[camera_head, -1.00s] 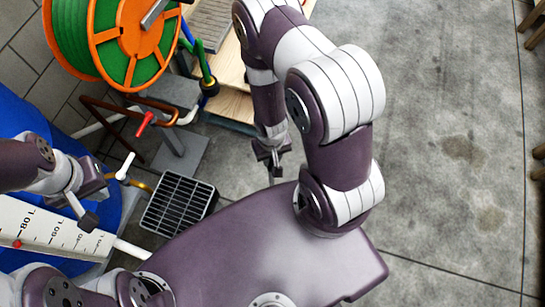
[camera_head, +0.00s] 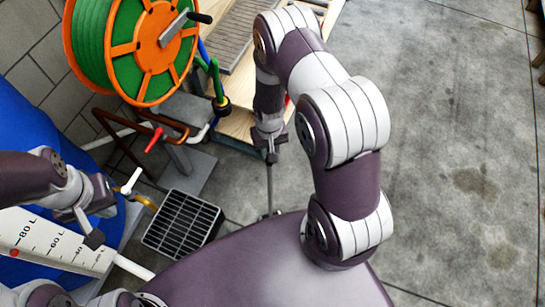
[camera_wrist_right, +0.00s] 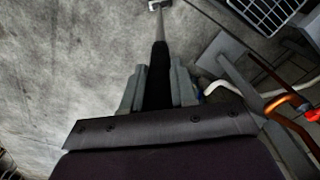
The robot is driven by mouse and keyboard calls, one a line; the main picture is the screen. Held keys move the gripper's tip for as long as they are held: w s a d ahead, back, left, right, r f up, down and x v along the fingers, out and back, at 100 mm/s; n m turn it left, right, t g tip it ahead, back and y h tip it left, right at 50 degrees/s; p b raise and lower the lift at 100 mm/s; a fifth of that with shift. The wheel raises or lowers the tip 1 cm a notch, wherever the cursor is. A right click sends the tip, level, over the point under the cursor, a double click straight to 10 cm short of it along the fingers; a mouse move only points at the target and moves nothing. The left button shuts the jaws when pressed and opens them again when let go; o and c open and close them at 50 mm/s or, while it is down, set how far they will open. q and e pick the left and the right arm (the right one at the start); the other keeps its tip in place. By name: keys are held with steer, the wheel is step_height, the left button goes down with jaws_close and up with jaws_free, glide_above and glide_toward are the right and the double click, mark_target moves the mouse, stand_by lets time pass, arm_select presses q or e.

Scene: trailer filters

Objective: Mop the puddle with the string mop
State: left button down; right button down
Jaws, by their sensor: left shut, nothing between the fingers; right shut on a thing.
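My right gripper (camera_head: 268,156) is shut on the dark grip of a thin pole, the mop handle (camera_head: 269,188), which hangs down toward the floor. In the right wrist view the fingers (camera_wrist_right: 159,88) sit either side of the black grip (camera_wrist_right: 158,72). The grey shaft runs on to a small pale fitting (camera_wrist_right: 158,5) at the top edge; no strings show. My left gripper (camera_head: 92,236) is shut and empty in front of the white scale board. No clear puddle shows; two dark patches (camera_head: 473,181) mark the concrete at right, and I cannot tell if they are wet.
A floor grate (camera_head: 182,223) lies left of the mop handle. An orange and green hose reel (camera_head: 150,50), a pipe stand (camera_head: 190,168), a wooden pallet (camera_head: 238,122) and a blue barrel (camera_head: 40,130) crowd the left. The concrete floor (camera_head: 430,110) at right is open.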

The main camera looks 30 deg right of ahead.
steer(key=shift+s+r+p, duration=0.1)
steer(key=shift+s+p, duration=0.25)
steer(key=shift+s+a+p, duration=1.05)
steer(key=shift+s+p, duration=0.65)
steer(key=shift+s, duration=3.9)
steer(key=shift+w+d+b, duration=0.6)
steer(key=shift+w, duration=2.85)
step_height(320, 180, up, 12)
steer(key=p, duration=1)
steer(key=shift+f+p, duration=0.2)
steer(key=shift+p, duration=0.1)
